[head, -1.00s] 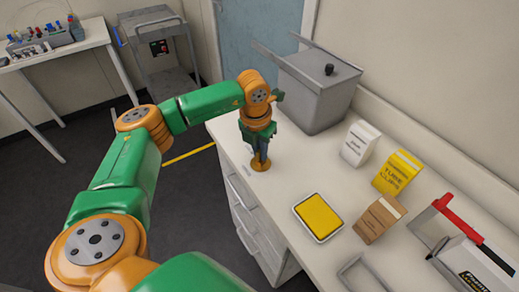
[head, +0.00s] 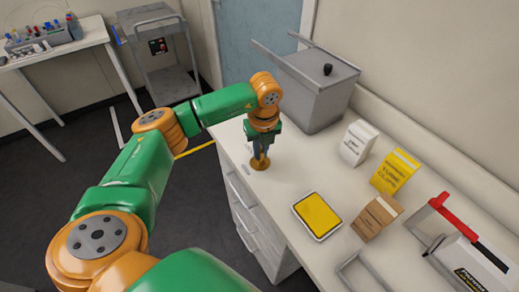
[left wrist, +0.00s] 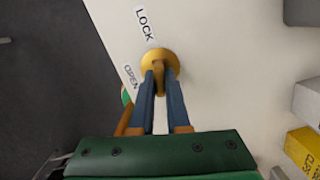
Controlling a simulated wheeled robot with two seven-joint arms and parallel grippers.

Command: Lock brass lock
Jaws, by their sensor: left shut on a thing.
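The brass lock is a round brass plate (head: 260,163) with a raised brass handle, set on the white counter top near its left edge. In the left wrist view the plate (left wrist: 172,57) and handle (left wrist: 158,78) show close up. My left gripper (head: 261,153) comes down on it from above. Its two blue-grey fingers (left wrist: 160,85) are shut on the handle, one on each side. A "LOCK" label (left wrist: 145,23) lies above the plate and an "OPEN" label (left wrist: 130,77) to its lower left. I cannot tell which label the handle points to. My right gripper is not in view.
A yellow-topped tray (head: 318,215), a white box (head: 357,143), a yellow box (head: 394,171) and a brown box (head: 376,217) stand to the right on the counter. A grey bin (head: 317,90) is behind. The counter edge is close on the left.

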